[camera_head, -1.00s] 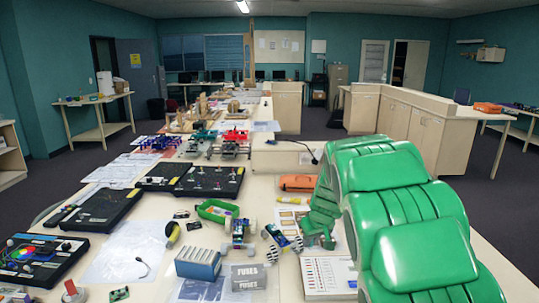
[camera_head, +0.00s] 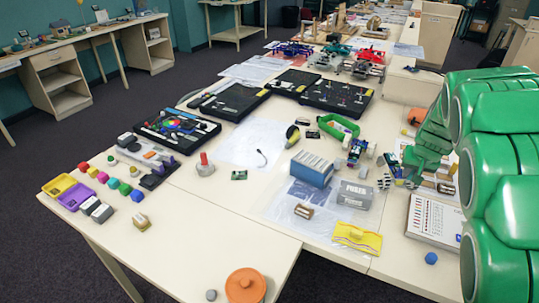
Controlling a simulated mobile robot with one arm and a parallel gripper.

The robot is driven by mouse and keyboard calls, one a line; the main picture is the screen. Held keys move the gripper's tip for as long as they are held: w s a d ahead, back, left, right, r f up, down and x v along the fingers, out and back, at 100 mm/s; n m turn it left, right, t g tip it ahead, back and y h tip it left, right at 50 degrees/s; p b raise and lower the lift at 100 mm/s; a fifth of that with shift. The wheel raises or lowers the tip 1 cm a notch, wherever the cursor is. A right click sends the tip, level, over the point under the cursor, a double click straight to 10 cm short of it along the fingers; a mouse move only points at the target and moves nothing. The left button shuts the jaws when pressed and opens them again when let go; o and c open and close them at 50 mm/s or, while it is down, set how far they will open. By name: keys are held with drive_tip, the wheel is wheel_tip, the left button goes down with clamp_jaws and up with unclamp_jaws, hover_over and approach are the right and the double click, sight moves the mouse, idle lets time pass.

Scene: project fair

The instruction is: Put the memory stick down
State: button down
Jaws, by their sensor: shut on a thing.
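My green arm fills the right edge in the head view, and my gripper (camera_head: 424,167) is at its lower left end, low over the right part of the table (camera_head: 345,262). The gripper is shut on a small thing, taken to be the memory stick. The stick itself is too small or hidden behind the green fingers to make out.
Close to the gripper are small wheeled builds (camera_head: 357,150) and a white printed box (camera_head: 434,220). A blue ball (camera_head: 431,258), a grey fuses box (camera_head: 355,195), a blue box (camera_head: 312,168) and a yellow packet (camera_head: 357,237) lie nearer. Bare tabletop shows at front left.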

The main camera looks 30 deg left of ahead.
drive_tip(key=a+r+n+g+y, duration=0.1)
drive_tip(key=a+r+n, duration=0.15)
drive_tip(key=a, duration=1.55)
drive_tip(key=a+r+n+y, duration=0.1)
drive_tip(key=a+n, duration=0.3)
drive_tip(key=a, duration=1.4)
wheel_tip(320, 180, up, 3)
drive_tip(key=n+g+y, duration=0.1)
drive_tip(key=n+g, duration=0.1)
drive_tip(key=n, duration=0.4)
hover_over(201, 154)
drive_tip(key=w+a, duration=0.2)
drive_tip(key=shift+m, duration=0.25)
drive_tip(key=shift+w+f, duration=0.15)
drive_tip(key=shift+f, duration=4.55)
drive_tip(key=shift+f, duration=0.15)
drive_tip(key=c, duration=1.1)
unclamp_jaws()
drive_tip(key=shift+o, duration=0.2)
drive_tip(key=v, duration=1.2)
drive_tip(key=shift+d, duration=0.15)
